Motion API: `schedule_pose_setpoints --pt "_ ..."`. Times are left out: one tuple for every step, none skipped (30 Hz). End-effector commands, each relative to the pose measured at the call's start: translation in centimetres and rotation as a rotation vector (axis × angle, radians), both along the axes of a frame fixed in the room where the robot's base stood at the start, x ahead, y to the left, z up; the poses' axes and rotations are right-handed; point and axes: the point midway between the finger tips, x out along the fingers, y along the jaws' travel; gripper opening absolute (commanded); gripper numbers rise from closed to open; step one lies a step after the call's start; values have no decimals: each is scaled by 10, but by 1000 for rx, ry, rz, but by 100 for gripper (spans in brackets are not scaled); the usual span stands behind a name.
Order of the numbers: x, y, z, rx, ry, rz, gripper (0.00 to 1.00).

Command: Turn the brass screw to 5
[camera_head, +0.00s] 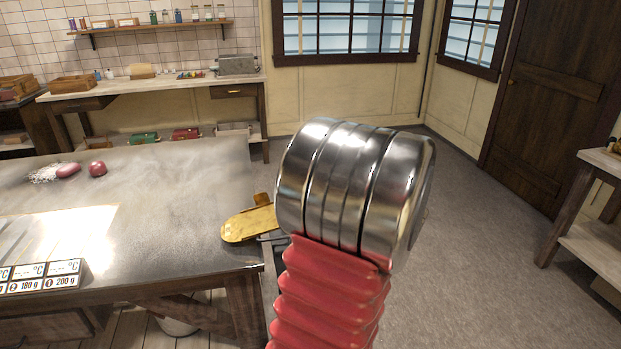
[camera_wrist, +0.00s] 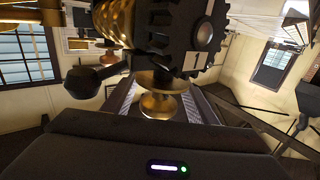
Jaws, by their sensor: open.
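In the wrist view a brass screw (camera_wrist: 158,105) with a round, stepped head sits below a black toothed dial (camera_wrist: 188,45). My gripper (camera_wrist: 162,92) is open, with a grey ribbed finger to the left and right of the screw. I cannot tell whether either finger touches it. The drop roller's brass rollers (camera_wrist: 113,20) show at the top left. In the head view my silver and red arm hides the gripper and the screw.
A black crank-like lever (camera_wrist: 90,80) sticks out left of the dial. In the head view a flat brass piece (camera_head: 250,223) juts past the metal table's (camera_head: 180,190) right edge. Candy lumps (camera_head: 97,168) and temperature labels (camera_head: 45,275) lie on it. The floor to the right is clear.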

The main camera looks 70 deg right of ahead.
Motion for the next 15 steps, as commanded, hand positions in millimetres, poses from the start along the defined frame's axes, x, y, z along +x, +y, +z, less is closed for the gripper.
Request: schedule_pose_setpoints --pt "0 0 0 -1 0 -1 52" --pt "0 0 0 -1 0 -1 52" --pt "0 0 0 -1 0 -1 52" --pt "-1 0 0 -1 0 -1 52" --pt "-1 0 0 -1 0 -1 52" --pt "-1 0 0 -1 0 -2 52" --pt "-2 0 0 -1 0 -2 52" --pt "-3 0 0 -1 0 -2 52" --pt "-5 1 0 -1 0 -2 52" --pt "-6 2 0 -1 0 -3 52" --pt "-9 3 0 -1 0 -3 52" --pt "-12 4 0 -1 0 -3 52" --pt "-15 5 0 -1 0 -4 52" --pt "-19 6 0 -1 -1 -4 52" --pt "-23 8 0 -1 -1 -5 52"
